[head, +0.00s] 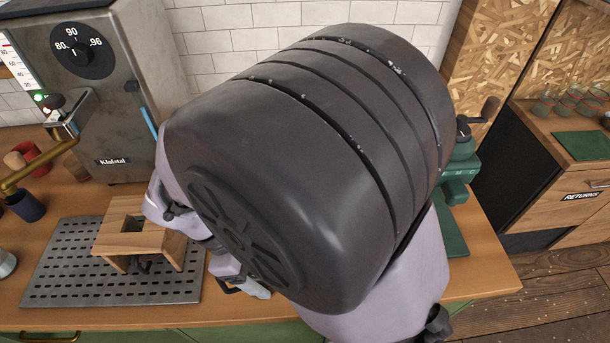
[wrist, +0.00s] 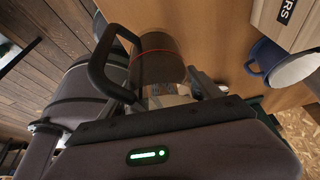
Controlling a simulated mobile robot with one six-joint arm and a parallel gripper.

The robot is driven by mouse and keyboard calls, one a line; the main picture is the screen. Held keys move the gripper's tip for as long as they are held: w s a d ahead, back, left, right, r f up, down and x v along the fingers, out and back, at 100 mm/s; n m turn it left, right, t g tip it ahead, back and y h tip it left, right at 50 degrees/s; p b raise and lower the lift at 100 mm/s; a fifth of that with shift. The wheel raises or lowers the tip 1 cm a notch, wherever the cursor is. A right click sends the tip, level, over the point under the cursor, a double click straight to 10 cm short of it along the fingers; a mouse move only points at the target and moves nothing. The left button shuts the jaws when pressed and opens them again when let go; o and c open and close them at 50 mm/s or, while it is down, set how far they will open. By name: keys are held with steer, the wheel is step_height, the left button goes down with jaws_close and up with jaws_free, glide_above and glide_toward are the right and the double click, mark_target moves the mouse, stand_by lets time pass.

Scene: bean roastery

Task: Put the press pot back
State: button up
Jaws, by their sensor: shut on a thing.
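The press pot (wrist: 158,62) shows in the wrist view as a dark cylinder with a thin red band and a large black loop handle (wrist: 98,62) on its left. My gripper (wrist: 180,94) is shut on the press pot, at the near end of its body. The exact contact is partly hidden by the gripper's own housing. In the head view my arm covers the middle of the picture. Part of my gripper (head: 242,284) shows low beside it, over the counter's front edge, and I cannot make out the pot there.
The counter holds a steel machine (head: 100,110), a perforated tray (head: 60,270) with a wooden stand (head: 140,232), and a green grinder (head: 462,165). A "RETURNS" cabinet (head: 575,215) stands right. A blue-and-white mug (wrist: 290,62) and labelled wooden box (wrist: 275,22) are near the pot.

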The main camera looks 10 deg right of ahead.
steer(key=shift+w+d+f+b, duration=0.45)
steer(key=shift+w+d+f, duration=0.3)
steer(key=shift+w+d, duration=0.6)
steer(key=shift+w+d+f+b, duration=0.4)
steer(key=shift+w+d+f, duration=0.4)
steer(key=shift+w+d, duration=0.55)
steer(key=shift+w+d+f+b, duration=0.45)
steer(key=shift+w+d+f, duration=0.3)
steer(key=shift+w+d, duration=0.6)
steer(key=shift+s+d, duration=0.25)
steer(key=shift+f, duration=0.1)
steer(key=o, duration=2.1)
steer(key=shift+c, duration=0.2)
